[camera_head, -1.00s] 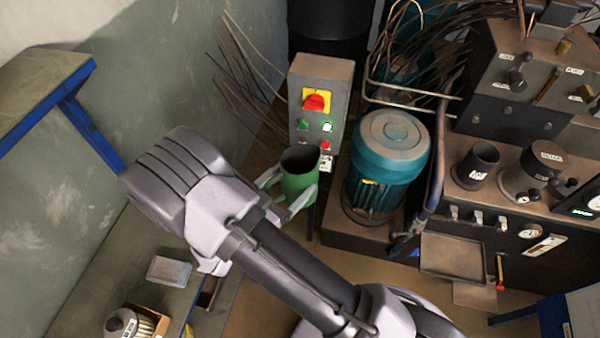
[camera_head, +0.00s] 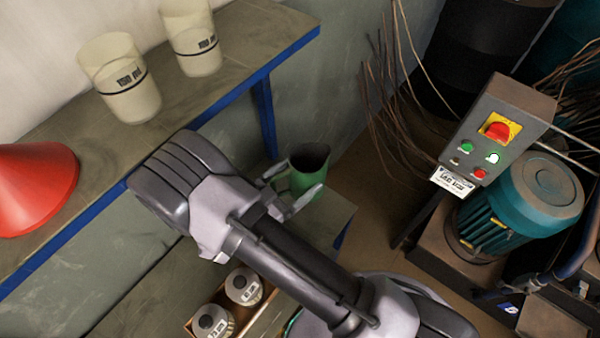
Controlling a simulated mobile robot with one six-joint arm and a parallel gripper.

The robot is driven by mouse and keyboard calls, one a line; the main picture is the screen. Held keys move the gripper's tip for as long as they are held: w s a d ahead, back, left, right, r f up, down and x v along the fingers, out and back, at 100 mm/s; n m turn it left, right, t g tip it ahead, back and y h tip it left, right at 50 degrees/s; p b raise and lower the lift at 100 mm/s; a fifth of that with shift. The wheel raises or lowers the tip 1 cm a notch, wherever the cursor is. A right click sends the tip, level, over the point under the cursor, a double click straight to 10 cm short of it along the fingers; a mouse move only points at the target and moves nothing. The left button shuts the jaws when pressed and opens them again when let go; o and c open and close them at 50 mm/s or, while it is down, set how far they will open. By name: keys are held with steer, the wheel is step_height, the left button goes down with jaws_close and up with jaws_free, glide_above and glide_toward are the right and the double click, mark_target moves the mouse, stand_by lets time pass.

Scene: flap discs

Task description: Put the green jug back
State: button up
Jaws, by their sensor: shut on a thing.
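The green jug (camera_head: 309,176) is near the middle of the view, upright, with its dark open mouth facing up. My gripper (camera_head: 291,190) is shut on the jug, one finger on each side of its body. The jug is held in the air in front of the grey-green wall, right of the upper shelf. My arm covers part of the lower bench below and left of it.
An upper shelf (camera_head: 236,75) with a blue edge holds two cream measuring cups (camera_head: 122,85) (camera_head: 193,40) and a red funnel (camera_head: 38,185). Below, a box holds labelled containers (camera_head: 243,286). At right stand a control box (camera_head: 497,125) and a teal motor (camera_head: 525,210).

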mark_target(293, 196)
steer(key=shift+a+f+b, duration=0.2)
steer(key=shift+f+b, duration=0.1)
steer(key=shift+f, duration=0.2)
steer(key=shift+f+b, duration=1.55)
steer(key=shift+f, duration=1.35)
steer(key=shift+f+b, duration=0.6)
steer(key=shift+b, duration=0.05)
steer(key=o, duration=2)
